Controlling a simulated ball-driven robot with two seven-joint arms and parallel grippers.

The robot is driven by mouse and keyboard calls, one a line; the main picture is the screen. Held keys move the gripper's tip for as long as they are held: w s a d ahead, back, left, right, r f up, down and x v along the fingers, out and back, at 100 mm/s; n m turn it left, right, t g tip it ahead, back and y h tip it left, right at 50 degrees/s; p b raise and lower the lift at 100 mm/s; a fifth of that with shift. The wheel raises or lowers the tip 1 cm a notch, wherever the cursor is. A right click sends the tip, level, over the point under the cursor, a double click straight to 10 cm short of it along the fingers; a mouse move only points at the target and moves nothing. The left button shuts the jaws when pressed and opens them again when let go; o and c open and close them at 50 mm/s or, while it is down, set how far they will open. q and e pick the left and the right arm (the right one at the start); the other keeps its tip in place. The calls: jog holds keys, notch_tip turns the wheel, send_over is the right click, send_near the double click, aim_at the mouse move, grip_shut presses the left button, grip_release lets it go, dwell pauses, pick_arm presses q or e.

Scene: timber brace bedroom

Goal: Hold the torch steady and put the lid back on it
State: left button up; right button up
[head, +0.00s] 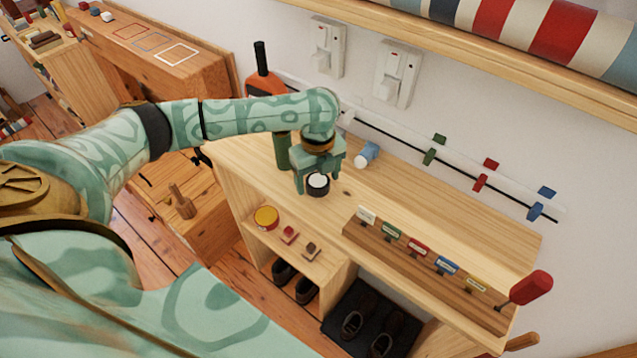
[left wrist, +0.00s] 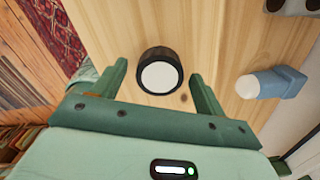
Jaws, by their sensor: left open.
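A short black round piece with a white disc on top (head: 318,184), which looks like the lid, rests on the wooden bench top. My left gripper (head: 316,181) is open and empty just above it, pointing down. In the left wrist view the lid (left wrist: 159,71) shows between and slightly beyond the two spread fingers (left wrist: 160,80), with gaps on both sides. A dark green upright cylinder (head: 282,151), perhaps the torch body, stands behind my left forearm, its upper part hidden. My right gripper is not in view.
A blue and white inhaler-like object (head: 367,154) lies right of the gripper; it also shows in the left wrist view (left wrist: 271,83). A rack of coloured labels (head: 425,258) and a red-handled tool (head: 530,287) occupy the bench's front right. Bench top behind the rack is clear.

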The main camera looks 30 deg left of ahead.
aim_at(318, 180)
pick_arm(q)
jog(key=c, duration=1)
jog(key=shift+r+p, duration=0.3)
jog(key=shift+r, duration=0.2)
notch_tip(318, 180, up, 2)
jog(key=shift+r+p, duration=0.25)
jog(key=shift+p, duration=0.45)
jog(key=shift+s+d+r+p, duration=1.15)
jog(key=shift+s+r, duration=0.45)
jog(key=shift+s, duration=0.45)
jog(key=shift+s+d+r+p, duration=1.15)
jog(key=shift+s+r, duration=0.45)
jog(key=shift+s, duration=0.45)
jog(key=shift+s+d+r+p, duration=1.15)
jog(key=shift+s+r, duration=0.45)
jog(key=shift+s, duration=0.45)
